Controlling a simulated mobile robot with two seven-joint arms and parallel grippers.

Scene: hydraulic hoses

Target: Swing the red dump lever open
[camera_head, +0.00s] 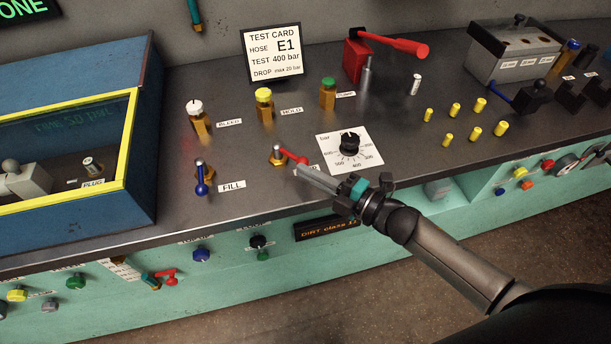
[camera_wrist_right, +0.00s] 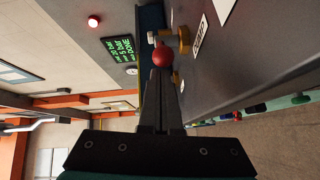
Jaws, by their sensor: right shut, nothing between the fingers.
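The red dump lever (camera_head: 291,154) sits on a brass valve (camera_head: 278,158) on the dark bench top. It points right and slightly toward the front edge. Its red ball end also shows in the right wrist view (camera_wrist_right: 163,55). My right gripper (camera_head: 301,170) is shut and empty, with its fingertips right at the ball end. In the right wrist view the fingertips (camera_wrist_right: 159,73) overlap the ball's lower edge; I cannot tell whether they touch it. My left gripper is not in view.
The blue FILL lever (camera_head: 200,178) stands to the left. The white dial plate with a black knob (camera_head: 350,142) is close on the right. Brass valves with white, yellow and green caps (camera_head: 328,92) stand behind. A blue, yellow-framed box (camera_head: 135,130) is at far left.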

